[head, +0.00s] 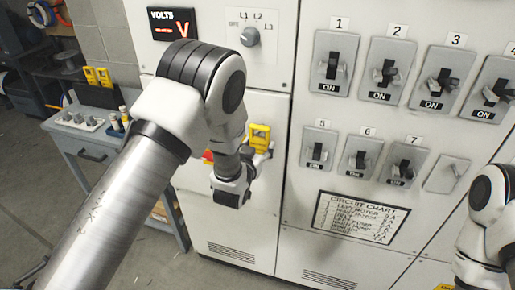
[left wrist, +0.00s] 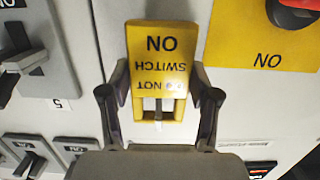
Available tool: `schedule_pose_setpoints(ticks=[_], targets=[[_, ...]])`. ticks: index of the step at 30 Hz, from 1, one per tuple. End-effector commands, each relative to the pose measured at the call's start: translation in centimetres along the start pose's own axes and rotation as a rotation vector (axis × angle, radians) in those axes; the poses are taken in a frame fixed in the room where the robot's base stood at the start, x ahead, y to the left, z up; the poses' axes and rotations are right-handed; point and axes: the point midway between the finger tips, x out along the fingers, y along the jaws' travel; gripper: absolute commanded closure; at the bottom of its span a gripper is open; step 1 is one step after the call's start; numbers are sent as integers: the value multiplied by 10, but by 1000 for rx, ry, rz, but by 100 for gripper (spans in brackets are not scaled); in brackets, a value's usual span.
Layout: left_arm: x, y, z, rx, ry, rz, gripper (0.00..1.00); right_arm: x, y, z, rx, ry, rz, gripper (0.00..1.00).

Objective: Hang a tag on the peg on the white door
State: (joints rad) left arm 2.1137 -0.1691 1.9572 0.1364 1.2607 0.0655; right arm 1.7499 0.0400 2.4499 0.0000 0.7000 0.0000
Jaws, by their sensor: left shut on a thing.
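A yellow tag (head: 260,136) is at the white door (head: 240,225), in front of its upper right part. In the left wrist view the tag (left wrist: 160,65) shows upside down, reading DO NOT SWITCH ON, with an open window at its hanging end. My left gripper (left wrist: 160,115) is shut on the tag, one finger at each side of that end. In the head view the gripper (head: 262,152) is partly behind my wrist. A pale strip shows in the tag's window; I cannot tell whether it is the peg. My right gripper is out of view.
A red knob (head: 208,156) on a yellow plate is left of the tag. Numbered switches (head: 333,65) fill the panel to the right, above a circuit chart (head: 360,220). A grey cart (head: 85,140) at left holds two more yellow tags (head: 98,77).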

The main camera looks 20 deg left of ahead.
Motion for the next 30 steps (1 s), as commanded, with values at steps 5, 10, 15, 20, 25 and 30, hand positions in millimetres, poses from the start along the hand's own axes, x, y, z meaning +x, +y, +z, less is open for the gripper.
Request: schedule_pose_setpoints(ticks=[5, 10, 15, 20, 25, 30], targets=[[0, 0, -1, 0, 1, 0, 72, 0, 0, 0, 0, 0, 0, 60], [0, 0, -1, 0, 1, 0, 72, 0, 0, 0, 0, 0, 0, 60], [0, 0, -1, 0, 1, 0, 31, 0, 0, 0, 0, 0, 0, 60], [0, 0, -1, 0, 1, 0, 9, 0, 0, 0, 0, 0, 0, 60], [0, 0, 0, 0, 0, 0, 9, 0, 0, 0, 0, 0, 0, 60], [-9, 0, 0, 0, -1, 0, 9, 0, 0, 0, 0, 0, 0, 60]])
